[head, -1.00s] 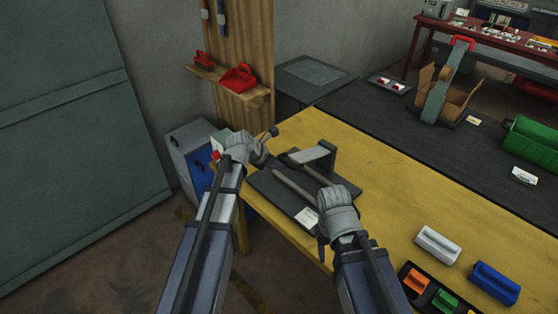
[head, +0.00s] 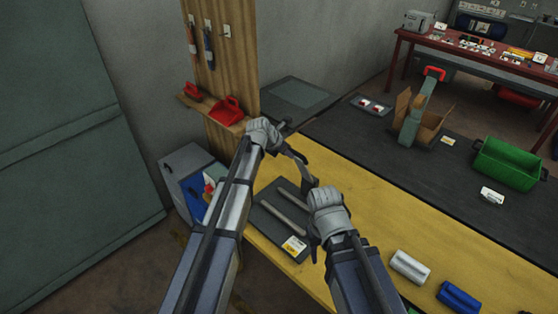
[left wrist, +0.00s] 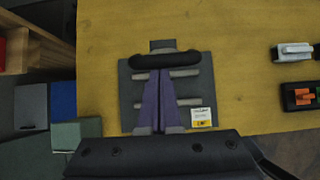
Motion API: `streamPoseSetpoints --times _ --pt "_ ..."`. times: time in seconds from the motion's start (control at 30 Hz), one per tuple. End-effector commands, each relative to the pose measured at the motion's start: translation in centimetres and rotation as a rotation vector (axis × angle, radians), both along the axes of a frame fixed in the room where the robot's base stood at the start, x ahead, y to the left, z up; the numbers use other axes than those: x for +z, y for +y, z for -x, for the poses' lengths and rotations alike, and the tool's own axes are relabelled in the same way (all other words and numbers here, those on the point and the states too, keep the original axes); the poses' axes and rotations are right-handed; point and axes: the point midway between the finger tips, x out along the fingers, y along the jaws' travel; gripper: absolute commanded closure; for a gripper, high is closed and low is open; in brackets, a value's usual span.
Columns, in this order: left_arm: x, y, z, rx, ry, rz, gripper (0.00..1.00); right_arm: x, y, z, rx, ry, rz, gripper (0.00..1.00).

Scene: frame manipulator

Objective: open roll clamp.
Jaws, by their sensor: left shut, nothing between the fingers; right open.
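The roll clamp has a dark base plate (head: 268,222) on the near left part of the yellow table, with two grey bars (head: 290,212) and a white-and-yellow label. Its grey arm (head: 297,162) stands raised and tilted above the plate, with a dark handle end beside my left gripper. My left gripper (head: 268,137) is shut with nothing held, high over the clamp's far end. In the left wrist view, its fingers (left wrist: 160,75) reach toward the dark handle bar (left wrist: 165,60); contact cannot be told. My right gripper (head: 326,208) is open, right of the plate; its fingers are partly hidden.
A white block (head: 410,266) and a blue block (head: 458,297) lie on the table at the right. A wooden panel with a shelf (head: 213,112) stands behind left. The yellow table (head: 380,215) is clear between clamp and blocks.

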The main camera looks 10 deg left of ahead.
Motion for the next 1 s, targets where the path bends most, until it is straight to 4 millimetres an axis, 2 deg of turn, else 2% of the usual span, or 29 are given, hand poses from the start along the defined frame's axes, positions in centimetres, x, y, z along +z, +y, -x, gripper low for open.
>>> streamPoseSetpoints --times 0.03,0.1,0.4,1.0 --pt "1.0 -0.6 -1.0 -0.002 0.0 0.0 1.0 1.0 0.0 0.0 0.0 0.0 0.0 0.5" --pt "1.4 -1.2 -1.8 -0.002 0.0 0.0 1.0 1.4 0.0 0.0 0.001 0.001 0.0 0.5" --pt "2.5 -2.9 -4.0 -0.002 0.0 -0.002 1.0 2.5 0.0 0.0 0.002 0.001 0.0 0.5" --pt "2.7 -3.3 -4.5 -0.001 0.0 0.0 1.0 2.7 0.0 0.0 0.003 0.001 0.0 0.5"
